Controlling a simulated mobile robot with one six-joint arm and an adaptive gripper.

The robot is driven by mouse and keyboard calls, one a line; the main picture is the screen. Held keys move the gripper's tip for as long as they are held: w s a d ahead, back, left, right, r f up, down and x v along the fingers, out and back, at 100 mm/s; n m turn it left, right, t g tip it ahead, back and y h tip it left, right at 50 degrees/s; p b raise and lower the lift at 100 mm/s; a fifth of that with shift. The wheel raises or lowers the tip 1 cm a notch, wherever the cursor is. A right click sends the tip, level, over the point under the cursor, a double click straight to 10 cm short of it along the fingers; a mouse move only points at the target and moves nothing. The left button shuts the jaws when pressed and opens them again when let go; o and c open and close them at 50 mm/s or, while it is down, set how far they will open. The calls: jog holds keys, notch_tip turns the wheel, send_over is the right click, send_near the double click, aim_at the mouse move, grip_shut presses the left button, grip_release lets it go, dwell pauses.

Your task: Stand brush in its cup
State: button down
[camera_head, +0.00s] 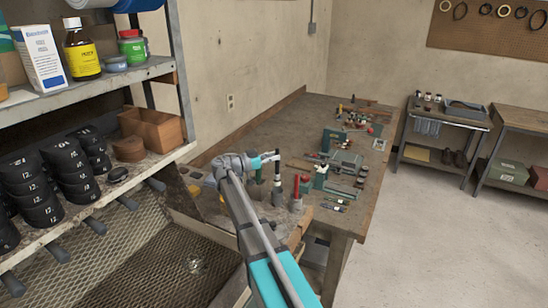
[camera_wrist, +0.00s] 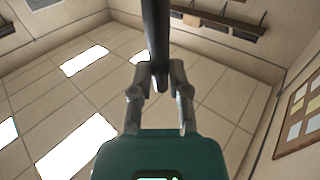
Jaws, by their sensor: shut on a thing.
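My gripper (camera_head: 271,157) reaches out level over the near left part of the workbench. In the wrist view my gripper (camera_wrist: 158,78) has its fingertips closed on a dark, rod-like brush (camera_wrist: 156,35). In the head view the brush (camera_head: 277,176) hangs about upright below the fingertips. Its lower end is at or just above a small grey cup (camera_head: 277,199); I cannot tell whether it is inside. The bristles are not clear in either view.
A red-handled tool (camera_head: 296,187) stands in a grey holder just right of the brush. Green machines and small parts crowd the workbench (camera_head: 340,214) further back. A shelf (camera_head: 140,167) with black numbered pieces and a brown box stands at left. Floor at right is clear.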

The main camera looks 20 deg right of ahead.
notch_tip(320, 180, down, 6)
jog(key=b, duration=0.6)
jog(key=shift+f, duration=0.25)
dwell(0.4)
jog(key=c, duration=0.5)
grip_release()
jog(key=shift+c, duration=0.2)
jog(key=shift+r, duration=0.1)
